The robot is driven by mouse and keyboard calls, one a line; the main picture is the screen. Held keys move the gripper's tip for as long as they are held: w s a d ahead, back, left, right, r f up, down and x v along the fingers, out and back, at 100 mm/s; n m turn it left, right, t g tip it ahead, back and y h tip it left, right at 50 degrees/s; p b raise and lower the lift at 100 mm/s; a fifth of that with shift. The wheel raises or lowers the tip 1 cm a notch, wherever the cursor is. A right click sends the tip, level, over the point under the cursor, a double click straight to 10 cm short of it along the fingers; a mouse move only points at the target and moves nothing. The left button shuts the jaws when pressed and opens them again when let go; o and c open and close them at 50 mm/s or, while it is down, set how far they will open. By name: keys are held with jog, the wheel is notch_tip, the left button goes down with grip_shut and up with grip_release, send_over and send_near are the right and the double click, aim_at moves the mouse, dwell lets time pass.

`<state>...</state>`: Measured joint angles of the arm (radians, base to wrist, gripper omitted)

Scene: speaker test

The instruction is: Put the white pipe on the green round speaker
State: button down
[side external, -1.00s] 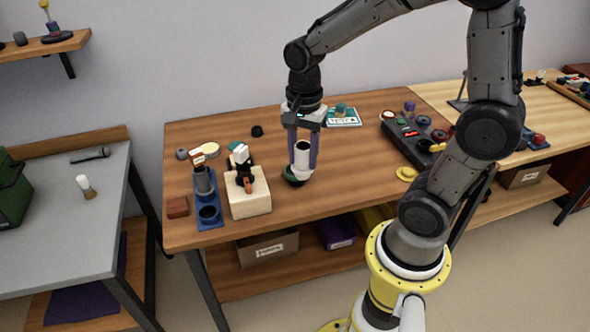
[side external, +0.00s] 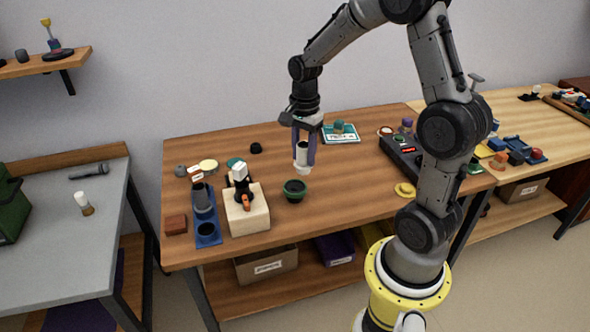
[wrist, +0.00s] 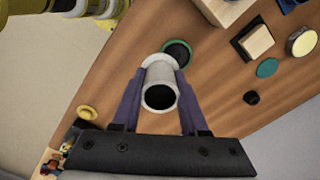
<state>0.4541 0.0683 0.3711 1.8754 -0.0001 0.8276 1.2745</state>
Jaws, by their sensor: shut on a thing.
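The white pipe (side external: 302,159) is upright with a dark open top and a wider lower rim. My gripper (side external: 303,163) is shut on it, one purple finger at each side, and holds it above the brown table. The green round speaker (side external: 294,191), a green ring with a dark middle, sits on the table below and in front of the pipe in the side view. In the wrist view the pipe (wrist: 161,74) stands between the fingers, and its flange overlaps the near edge of the speaker (wrist: 177,51). The gap between pipe and speaker is hard to judge.
A pale block (side external: 246,212) with a small white device on it stands left of the speaker. A yellow disc (side external: 405,190) and a dark console (side external: 400,158) are at right.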

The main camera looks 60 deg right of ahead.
jog(key=w+f, duration=0.1)
jog(key=f, duration=0.1)
jog(key=w+d+f, duration=0.1)
jog(key=w+f, duration=0.1)
jog(key=shift+d, duration=0.2)
jog(key=shift+w+f, duration=0.1)
jog(key=shift+f, duration=1.6)
jog(key=shift+f, duration=0.2)
jog(key=shift+c, duration=2.2)
grip_release()
jog(key=shift+r, duration=0.15)
